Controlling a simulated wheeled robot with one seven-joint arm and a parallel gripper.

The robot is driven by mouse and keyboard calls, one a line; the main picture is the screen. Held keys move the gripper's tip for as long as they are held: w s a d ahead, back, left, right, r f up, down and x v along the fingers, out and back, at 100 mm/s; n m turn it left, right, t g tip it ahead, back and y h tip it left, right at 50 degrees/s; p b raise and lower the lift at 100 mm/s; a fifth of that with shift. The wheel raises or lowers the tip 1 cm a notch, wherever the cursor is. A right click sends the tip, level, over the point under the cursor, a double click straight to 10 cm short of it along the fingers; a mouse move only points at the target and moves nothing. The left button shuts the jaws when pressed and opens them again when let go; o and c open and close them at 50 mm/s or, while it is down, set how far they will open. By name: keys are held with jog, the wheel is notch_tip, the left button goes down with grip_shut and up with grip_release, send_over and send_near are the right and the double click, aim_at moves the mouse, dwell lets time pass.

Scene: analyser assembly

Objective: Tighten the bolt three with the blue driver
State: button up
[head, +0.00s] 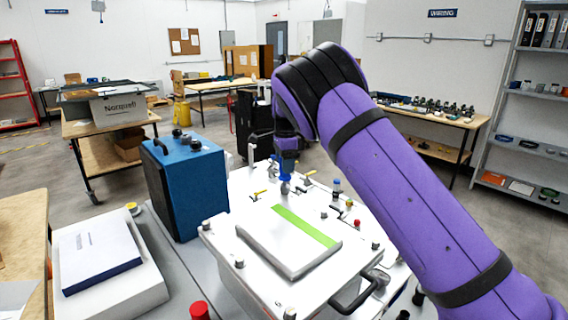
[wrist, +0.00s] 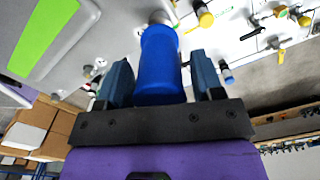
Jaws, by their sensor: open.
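The blue driver (wrist: 161,65) stands between the two fingers of my gripper (wrist: 162,82) in the wrist view, with a narrow gap on each side. My gripper is open around its handle. In the head view my gripper (head: 287,150) points down over the far part of the white analyser, with the blue driver (head: 286,169) below it. The driver's tip is hard to make out. Several bolts sit on the analyser's lid (head: 222,243), such as a near-left bolt (head: 239,264) and a right bolt (head: 376,246). I cannot tell which is bolt three.
A raised plate with a green stripe (head: 304,226) lies on the lid. Yellow-handled valves (head: 258,194) and small fittings stand beyond it. A blue case (head: 187,187) stands to the left, near a white box with a booklet (head: 98,257). A red cap (head: 200,311) is at the front.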

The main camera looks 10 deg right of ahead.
grip_shut()
jog(key=shift+r, duration=3)
